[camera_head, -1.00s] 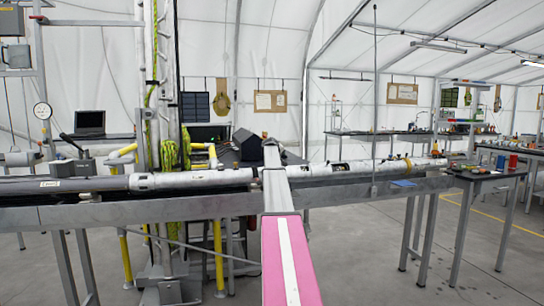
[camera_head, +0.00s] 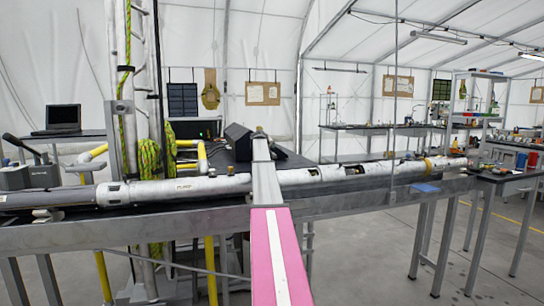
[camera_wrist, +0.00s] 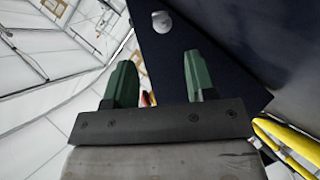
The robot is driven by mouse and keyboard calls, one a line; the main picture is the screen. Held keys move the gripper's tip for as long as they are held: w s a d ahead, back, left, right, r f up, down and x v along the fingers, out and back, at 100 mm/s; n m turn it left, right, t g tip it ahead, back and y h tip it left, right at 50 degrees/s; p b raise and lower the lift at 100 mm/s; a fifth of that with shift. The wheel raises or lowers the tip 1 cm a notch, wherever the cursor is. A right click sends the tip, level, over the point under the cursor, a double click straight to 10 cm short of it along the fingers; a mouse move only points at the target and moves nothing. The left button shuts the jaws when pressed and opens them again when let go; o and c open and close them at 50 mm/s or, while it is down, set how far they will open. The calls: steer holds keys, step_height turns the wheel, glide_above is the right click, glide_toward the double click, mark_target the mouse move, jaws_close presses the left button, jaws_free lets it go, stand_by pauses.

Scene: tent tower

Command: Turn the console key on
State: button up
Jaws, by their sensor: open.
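My gripper (camera_wrist: 157,78) shows in the wrist view with two green fingers apart and nothing held between them. Beyond the fingers is a dark flat surface (camera_wrist: 215,45) with a round silver piece (camera_wrist: 161,21) on it. I cannot tell whether this piece is the console key. A small red thing, partly hidden, shows beside the left finger. In the head view my pink and grey arm reaches over the pipe toward a black box (camera_head: 238,138) on the dark table behind. This may be the console; no key can be made out there, and my gripper is not clear.
A long white pipe (camera_head: 215,185) on a grey metal beam (camera_head: 360,202) crosses in front of me. Yellow tubes (camera_head: 210,262) and a green rope (camera_head: 149,160) stand to the left. A laptop (camera_head: 64,119) is at the back left. A side table (camera_head: 510,178) stands at the right.

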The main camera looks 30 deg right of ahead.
steer(key=x, duration=1)
steer(key=shift+w+d+f, duration=0.1)
steer(key=shift+w+d, duration=0.05)
steer(key=c, duration=0.9)
